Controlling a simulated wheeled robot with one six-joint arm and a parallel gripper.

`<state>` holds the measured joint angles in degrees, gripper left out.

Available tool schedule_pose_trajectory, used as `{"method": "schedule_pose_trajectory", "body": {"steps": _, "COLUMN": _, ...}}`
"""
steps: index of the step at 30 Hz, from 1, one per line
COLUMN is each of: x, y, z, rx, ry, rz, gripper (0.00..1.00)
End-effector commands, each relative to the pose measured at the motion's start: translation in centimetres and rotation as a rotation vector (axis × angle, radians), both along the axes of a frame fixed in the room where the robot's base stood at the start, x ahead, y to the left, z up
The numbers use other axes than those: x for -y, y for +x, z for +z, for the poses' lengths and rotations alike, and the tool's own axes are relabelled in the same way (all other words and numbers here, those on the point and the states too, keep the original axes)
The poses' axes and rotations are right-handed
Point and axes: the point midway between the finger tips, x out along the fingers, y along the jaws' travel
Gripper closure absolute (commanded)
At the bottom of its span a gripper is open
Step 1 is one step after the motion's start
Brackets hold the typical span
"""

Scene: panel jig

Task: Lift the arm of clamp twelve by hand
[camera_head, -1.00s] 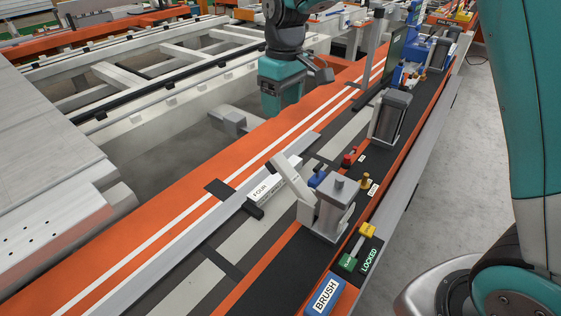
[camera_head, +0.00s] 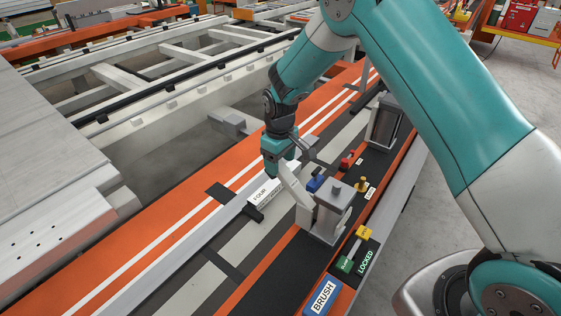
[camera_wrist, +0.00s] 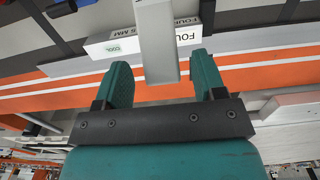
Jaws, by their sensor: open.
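A grey clamp (camera_head: 331,212) stands on the dark strip of the orange rail; no number is readable on it. Its pale bar-shaped arm (camera_head: 294,194) slants up and left from the body. My gripper (camera_head: 274,174) is at the raised end of this arm. In the wrist view the clamp arm (camera_wrist: 158,35) reaches down between the two teal fingers of my gripper (camera_wrist: 160,65). In the head view the fingertips are partly hidden by the arm.
A white block marked "FOUR" (camera_head: 264,193) lies beside the clamp arm, close to my gripper. Blue (camera_head: 316,181), red (camera_head: 346,163) and yellow (camera_head: 361,185) knobs stand behind the clamp. A "LOCKED" label (camera_head: 366,261) and a blue "BRUSH" block (camera_head: 323,296) are in front. Another grey clamp (camera_head: 385,121) stands farther back.

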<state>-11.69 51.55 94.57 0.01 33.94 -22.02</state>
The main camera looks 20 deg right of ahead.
Motion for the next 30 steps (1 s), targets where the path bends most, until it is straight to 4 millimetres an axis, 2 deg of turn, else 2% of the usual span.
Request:
{"method": "schedule_pose_trajectory", "body": {"steps": 6, "x": -0.1, "y": 0.0, "z": -1.8, "rx": 0.001, "ry": 0.001, "rz": 0.001, "gripper": 0.36}}
{"method": "schedule_pose_trajectory", "body": {"steps": 15, "x": -0.1, "y": 0.0, "z": -2.0, "rx": 0.001, "ry": 0.001, "rz": 0.001, "gripper": 0.36}}
{"method": "schedule_pose_trajectory", "body": {"steps": 23, "x": 0.0, "y": 0.0, "z": -2.0, "rx": 0.001, "ry": 0.0, "rz": 0.0, "gripper": 0.96}}
{"method": "schedule_pose_trajectory", "body": {"steps": 24, "x": 0.0, "y": 0.0, "z": -2.0, "rx": 0.001, "ry": 0.0, "rz": 0.0, "gripper": 1.0}}
{"method": "schedule_pose_trajectory", "body": {"steps": 30, "x": -0.5, "y": -0.1, "z": -1.9, "rx": 0.014, "ry": 0.007, "rz": 0.009, "gripper": 1.0}}
